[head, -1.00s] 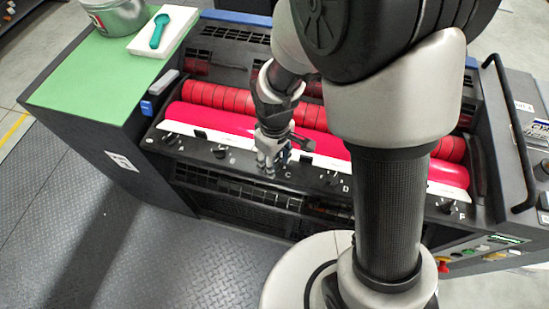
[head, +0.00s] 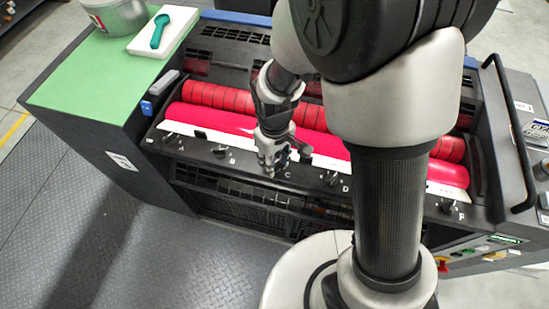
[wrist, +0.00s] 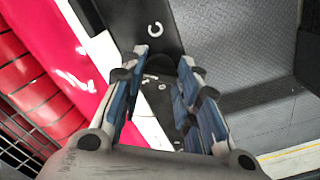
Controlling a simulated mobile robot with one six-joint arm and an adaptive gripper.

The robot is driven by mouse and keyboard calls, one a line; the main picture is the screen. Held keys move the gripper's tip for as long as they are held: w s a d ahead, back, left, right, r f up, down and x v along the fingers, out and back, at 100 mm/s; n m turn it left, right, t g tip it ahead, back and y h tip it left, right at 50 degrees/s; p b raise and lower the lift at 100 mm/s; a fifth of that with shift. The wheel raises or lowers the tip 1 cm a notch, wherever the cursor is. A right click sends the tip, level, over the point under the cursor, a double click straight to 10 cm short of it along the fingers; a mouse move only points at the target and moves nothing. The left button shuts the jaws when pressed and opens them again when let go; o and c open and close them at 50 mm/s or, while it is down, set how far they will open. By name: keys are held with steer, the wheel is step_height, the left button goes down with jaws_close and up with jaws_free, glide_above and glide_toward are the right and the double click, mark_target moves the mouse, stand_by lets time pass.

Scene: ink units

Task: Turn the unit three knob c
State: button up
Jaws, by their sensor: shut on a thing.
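The unit three knob c is mostly hidden between my fingertips on the black front panel (head: 305,178). The white letter C shows just beside it, large in the wrist view (wrist: 155,30). My gripper (head: 273,168) points down at the panel with its fingers closed in around the knob. In the wrist view the blue-padded fingers (wrist: 160,75) stand on either side of the knob's dark spot. How far the knob is turned cannot be seen.
Neighbouring knobs are A (head: 169,139), B (head: 220,152), D (head: 332,179) and F (head: 447,206). A red roller (head: 220,120) lies behind the panel. A green top (head: 85,85) at left holds a bucket (head: 115,15) and a white tray (head: 180,40) with a teal scoop (head: 158,32).

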mark_target(274, 163)
steer(key=m, duration=0.4)
steer(key=shift+m, duration=2.1)
steer(key=o, duration=1.1)
steer(key=shift+c, duration=0.2)
step_height(274, 163, up, 12)
